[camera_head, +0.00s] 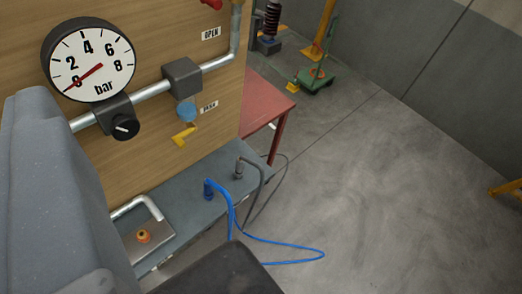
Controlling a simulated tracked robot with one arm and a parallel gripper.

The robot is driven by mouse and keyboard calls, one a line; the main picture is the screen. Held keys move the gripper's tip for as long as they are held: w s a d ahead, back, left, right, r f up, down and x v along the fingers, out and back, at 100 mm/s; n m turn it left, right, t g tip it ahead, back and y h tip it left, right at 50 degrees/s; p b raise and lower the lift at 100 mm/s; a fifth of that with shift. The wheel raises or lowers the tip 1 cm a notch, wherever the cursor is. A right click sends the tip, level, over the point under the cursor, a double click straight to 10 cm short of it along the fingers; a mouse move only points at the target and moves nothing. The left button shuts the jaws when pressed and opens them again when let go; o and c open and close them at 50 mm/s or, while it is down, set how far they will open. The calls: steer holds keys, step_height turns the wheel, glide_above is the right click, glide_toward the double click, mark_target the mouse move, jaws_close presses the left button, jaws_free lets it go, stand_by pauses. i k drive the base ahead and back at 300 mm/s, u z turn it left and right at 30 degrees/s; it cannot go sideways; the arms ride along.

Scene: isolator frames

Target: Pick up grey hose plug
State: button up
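The grey hose plug (239,171) stands upright at the far end of a narrow grey ledge (190,222) below the wooden panel. A grey hose (268,203) bends from its top and hangs over the ledge's edge. A blue hose plug (208,190) stands just left of it, with a blue hose looping to the right. A large grey part of mine fills the left side, and a dark part, probably also mine, covers the bottom middle. I cannot make out my gripper's fingertips, and neither plug is visibly held.
The wooden panel (160,50) carries a round bar gauge (92,62), a pipe, a black knob (124,127) and a yellow lever (184,137). A bent metal handle (148,207) and orange knob (143,236) are at lower left. A red table (268,100) stands behind.

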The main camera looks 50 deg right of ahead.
mark_target(239, 167)
steer(key=z, duration=1.55)
steer(key=k, duration=0.95)
steer(key=u, duration=0.6)
steer(key=i, duration=1.3)
steer(key=z, duration=0.1)
